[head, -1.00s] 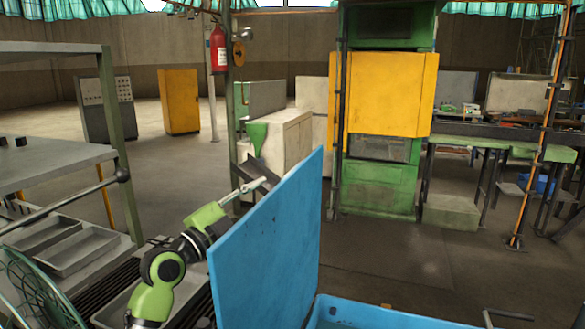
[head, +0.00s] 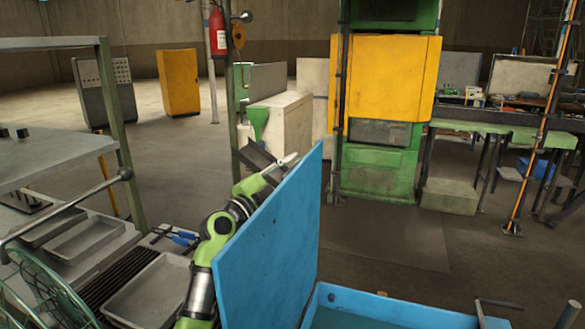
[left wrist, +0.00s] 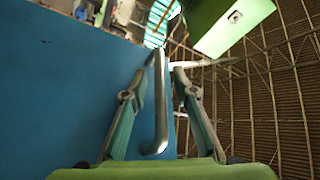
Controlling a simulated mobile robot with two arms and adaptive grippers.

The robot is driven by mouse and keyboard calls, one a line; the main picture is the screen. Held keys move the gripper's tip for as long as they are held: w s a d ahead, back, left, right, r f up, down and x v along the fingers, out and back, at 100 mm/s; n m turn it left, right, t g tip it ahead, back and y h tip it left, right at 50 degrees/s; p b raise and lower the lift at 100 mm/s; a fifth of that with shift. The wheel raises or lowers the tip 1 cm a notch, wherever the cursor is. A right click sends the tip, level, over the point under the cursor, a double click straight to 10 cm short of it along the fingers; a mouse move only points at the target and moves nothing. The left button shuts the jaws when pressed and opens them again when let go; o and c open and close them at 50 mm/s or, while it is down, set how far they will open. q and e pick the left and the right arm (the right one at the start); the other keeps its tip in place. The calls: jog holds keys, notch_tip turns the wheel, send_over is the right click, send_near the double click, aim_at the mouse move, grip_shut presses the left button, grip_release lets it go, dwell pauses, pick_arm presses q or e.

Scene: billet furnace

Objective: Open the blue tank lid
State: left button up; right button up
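The blue tank lid (head: 275,245) stands up steeply, close to upright, at the left edge of the blue tank (head: 390,310). The tank's mouth shows at the bottom of the head view. My left arm reaches up behind the lid, and the lid hides part of it. In the left wrist view the lid (left wrist: 60,85) fills the left side. A bent metal handle (left wrist: 160,110) runs between the fingers of my left gripper (left wrist: 158,82). The fingers stand apart on either side of it, without a clear grip. My right gripper is not in view.
Left of my arm is a bench with metal trays (head: 85,238) and a green wire guard (head: 40,290). A yellow-and-green furnace (head: 385,80) stands behind the tank. A post with a red extinguisher (head: 217,32) rises behind the lid. Floor between tank and furnace is clear.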

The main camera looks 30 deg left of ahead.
pick_arm(q)
grip_shut()
jog(key=w+d+m+g+p, duration=0.1)
jog(key=w+d+m+p, duration=0.1)
jog(key=d, duration=0.9)
jog(key=shift+w+f+m, duration=0.25)
jog(key=shift+w+m, duration=0.05)
jog(key=shift+m, duration=0.3)
grip_release()
